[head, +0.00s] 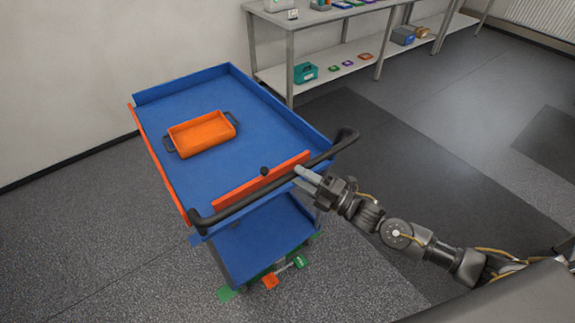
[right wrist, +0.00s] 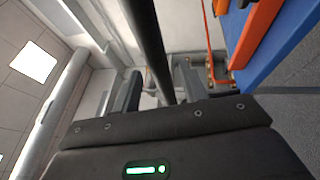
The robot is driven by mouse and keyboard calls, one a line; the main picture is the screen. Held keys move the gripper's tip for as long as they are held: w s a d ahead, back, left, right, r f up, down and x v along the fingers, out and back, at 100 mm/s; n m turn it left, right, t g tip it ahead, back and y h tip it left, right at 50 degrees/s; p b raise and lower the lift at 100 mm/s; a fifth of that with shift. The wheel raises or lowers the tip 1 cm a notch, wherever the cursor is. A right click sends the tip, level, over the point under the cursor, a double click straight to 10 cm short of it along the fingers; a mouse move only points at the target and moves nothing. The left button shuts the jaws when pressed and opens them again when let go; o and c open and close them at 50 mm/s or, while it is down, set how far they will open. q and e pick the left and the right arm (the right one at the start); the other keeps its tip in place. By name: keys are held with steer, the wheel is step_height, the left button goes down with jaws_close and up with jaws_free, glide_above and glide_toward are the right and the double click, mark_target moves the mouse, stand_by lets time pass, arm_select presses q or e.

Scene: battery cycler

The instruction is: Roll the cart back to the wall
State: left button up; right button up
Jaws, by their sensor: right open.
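The blue cart (head: 265,120) stands near the back wall, with a blue top tray and a blue lower shelf (head: 262,238). A black handle bar (head: 285,180) runs along its near side. My right gripper (head: 307,180) is at the handle's right half. In the right wrist view the handle bar (right wrist: 150,50) passes between the two open fingers of my right gripper (right wrist: 155,90). I cannot tell whether a finger touches the bar. My left gripper is not in view.
An orange tray (head: 202,134) with dark handles sits on the cart's top. Green and orange pedals (head: 284,270) show low at the cart's near side. A shelf bench (head: 345,62) stands behind, to the right. The wall (head: 110,60) is at the back left. Floor at right is clear.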

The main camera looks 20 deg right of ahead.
mark_target(290, 172)
steer(key=p+x, duration=0.1)
steer(key=x, duration=0.4)
steer(key=shift+s, duration=0.1)
steer(key=shift+d, duration=0.1)
jaws_close()
